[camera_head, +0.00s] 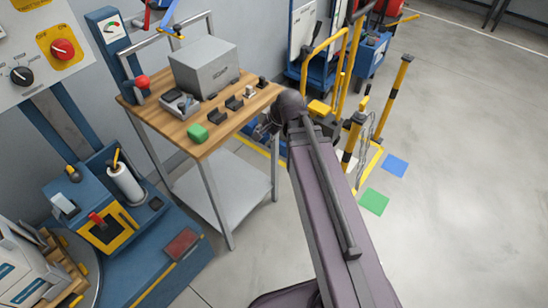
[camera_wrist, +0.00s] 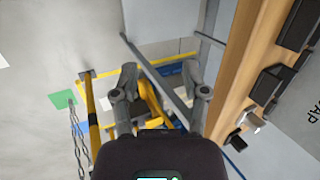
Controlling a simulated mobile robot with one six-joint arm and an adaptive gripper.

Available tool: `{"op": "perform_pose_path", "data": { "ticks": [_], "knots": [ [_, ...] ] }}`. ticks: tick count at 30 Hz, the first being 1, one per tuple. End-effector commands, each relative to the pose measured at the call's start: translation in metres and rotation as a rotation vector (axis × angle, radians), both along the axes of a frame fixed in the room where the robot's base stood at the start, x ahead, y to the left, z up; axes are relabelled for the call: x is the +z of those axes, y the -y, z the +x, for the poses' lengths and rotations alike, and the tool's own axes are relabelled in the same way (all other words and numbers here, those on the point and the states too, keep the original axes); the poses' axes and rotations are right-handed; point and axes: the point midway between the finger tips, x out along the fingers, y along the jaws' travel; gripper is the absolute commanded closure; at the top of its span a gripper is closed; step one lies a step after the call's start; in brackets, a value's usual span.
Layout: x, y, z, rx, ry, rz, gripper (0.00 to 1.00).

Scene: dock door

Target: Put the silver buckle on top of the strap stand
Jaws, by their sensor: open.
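A small silver piece, which looks like the silver buckle (camera_head: 249,91), sits on the wooden table near its right end. It also shows in the wrist view (camera_wrist: 252,121), close to the table edge. A large grey box (camera_head: 204,67) stands at the back of the table. Its grey face (camera_wrist: 305,122) bears letters ending in "AP" in the wrist view; it may be the strap stand, but I cannot be sure. My gripper (camera_wrist: 158,82) is open and empty, off the table's edge, with the silver piece to its right.
Several black blocks or holders (camera_head: 234,103) stand beside the silver piece. The wooden tabletop (camera_head: 178,126) has a bare edge. Yellow posts (camera_head: 393,97) and a chain stand right of my arm. Open floor lies farther right.

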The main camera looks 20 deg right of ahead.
Motion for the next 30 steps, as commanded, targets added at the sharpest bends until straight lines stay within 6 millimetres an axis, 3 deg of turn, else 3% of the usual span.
{"op": "perform_pose_path", "data": {
  "ticks": [9, 15, 30],
  "knots": [
    [-0.018, 0.005, -0.058, 0.573, -0.043, -0.347, 0.42],
    [-0.02, 0.011, -0.077, 0.796, -0.084, -0.453, 0.42],
    [-0.02, 0.014, -0.081, 0.855, -0.097, -0.477, 0.42]
  ]
}}
